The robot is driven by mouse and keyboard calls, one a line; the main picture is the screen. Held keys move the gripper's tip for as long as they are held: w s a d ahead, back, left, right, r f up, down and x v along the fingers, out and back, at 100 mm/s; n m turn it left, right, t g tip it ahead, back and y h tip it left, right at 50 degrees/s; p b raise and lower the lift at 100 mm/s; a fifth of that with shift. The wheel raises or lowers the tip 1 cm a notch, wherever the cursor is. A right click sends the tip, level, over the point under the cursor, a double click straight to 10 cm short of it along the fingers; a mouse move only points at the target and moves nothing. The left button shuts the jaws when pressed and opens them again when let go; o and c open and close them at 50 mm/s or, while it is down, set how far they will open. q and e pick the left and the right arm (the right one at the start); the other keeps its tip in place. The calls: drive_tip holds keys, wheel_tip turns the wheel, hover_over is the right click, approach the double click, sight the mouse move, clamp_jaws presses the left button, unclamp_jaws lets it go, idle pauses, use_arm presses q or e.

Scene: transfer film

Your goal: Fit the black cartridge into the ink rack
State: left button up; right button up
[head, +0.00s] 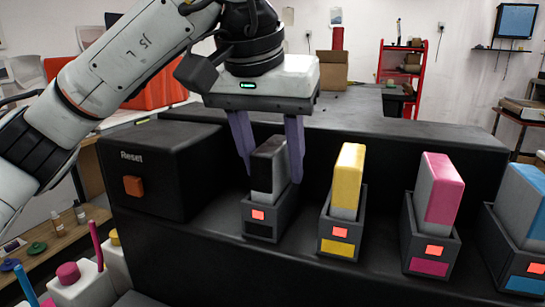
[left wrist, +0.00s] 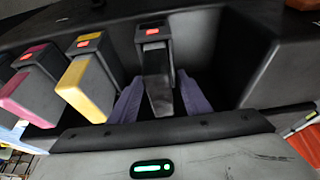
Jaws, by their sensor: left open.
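The black cartridge (head: 268,165) stands in the leftmost slot (head: 262,222) of the ink rack, tilted a little in the head view. The slot has a black label and a lit red-orange light. My left gripper (head: 268,170) is open, with its purple fingers on either side of the cartridge. In the left wrist view the black cartridge (left wrist: 157,80) shows between the fingers (left wrist: 160,98). I cannot tell whether the fingers touch it or how deep the cartridge sits. My right gripper is not in view.
Yellow (head: 348,175), magenta (head: 437,188) and cyan (head: 522,205) cartridges stand in slots to the right, with lit lights. A black box with an orange Reset button (head: 133,186) is at the left. Bottles and a table lie below left.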

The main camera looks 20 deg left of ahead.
use_arm(q)
drive_tip(key=p+v, duration=0.2)
drive_tip(key=v, duration=1)
drive_tip(key=shift+r, duration=0.1)
